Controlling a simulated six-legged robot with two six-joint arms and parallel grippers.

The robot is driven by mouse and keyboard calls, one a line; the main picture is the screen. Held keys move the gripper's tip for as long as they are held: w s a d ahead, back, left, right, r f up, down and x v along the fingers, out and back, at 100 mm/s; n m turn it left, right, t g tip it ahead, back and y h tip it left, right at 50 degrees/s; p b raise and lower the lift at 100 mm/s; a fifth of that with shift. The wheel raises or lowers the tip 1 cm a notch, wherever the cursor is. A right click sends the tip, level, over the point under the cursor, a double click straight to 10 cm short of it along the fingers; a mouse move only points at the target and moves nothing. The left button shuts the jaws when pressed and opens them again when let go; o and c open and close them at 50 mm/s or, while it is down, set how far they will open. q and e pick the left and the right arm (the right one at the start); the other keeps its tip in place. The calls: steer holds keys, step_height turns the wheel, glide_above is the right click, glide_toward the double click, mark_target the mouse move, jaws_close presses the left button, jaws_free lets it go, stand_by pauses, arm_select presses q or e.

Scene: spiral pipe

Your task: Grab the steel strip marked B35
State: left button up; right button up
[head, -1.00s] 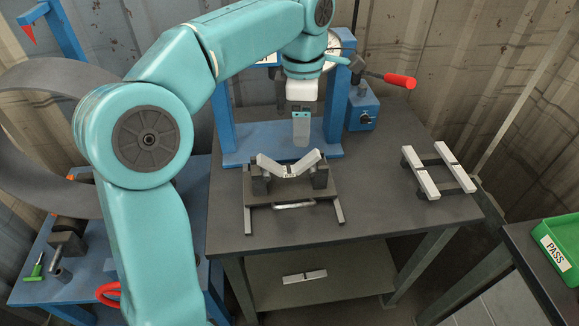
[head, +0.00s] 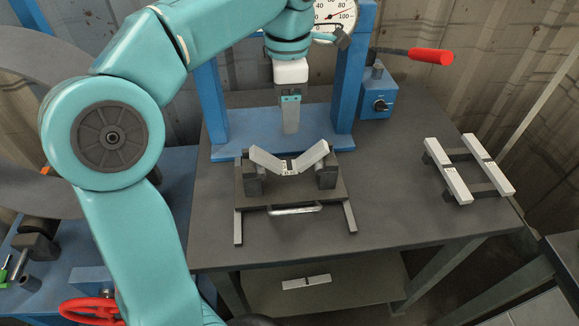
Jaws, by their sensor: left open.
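A bent steel strip (head: 289,166) lies in a V across the supports of a dark bending fixture (head: 290,190) on the table. It has a small mark at its middle, too small to read. Two straight strips, a left one (head: 448,172) and a right one (head: 489,164), lie across a dark rack at the right; I cannot read any marking on them. Another strip (head: 306,282) lies on the lower shelf. My left gripper (head: 290,126) is open, points down, and appears just above and behind the bent strip, seemingly apart from it. My right gripper is out of view.
A blue press frame (head: 208,110) with a dial gauge (head: 334,18) stands behind the fixture. A red-handled lever (head: 430,56) and blue box (head: 376,98) are to its right. The dark table (head: 410,225) is bare between fixture and rack. A red handwheel (head: 92,310) is at lower left.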

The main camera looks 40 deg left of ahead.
arm_select(q)
steer(key=b, duration=0.2)
glide_above(288, 165)
step_height(288, 165, down, 8)
steer(key=shift+d+r, duration=0.1)
steer(key=shift+r, duration=0.1)
steer(key=shift+w+f, duration=0.1)
steer(key=shift+f, duration=0.55)
steer(key=f, duration=0.2)
steer(key=f+b, duration=0.1)
steer(key=f, duration=0.2)
steer(key=shift+a, duration=0.2)
steer(key=shift+d+r, duration=0.1)
jaws_close()
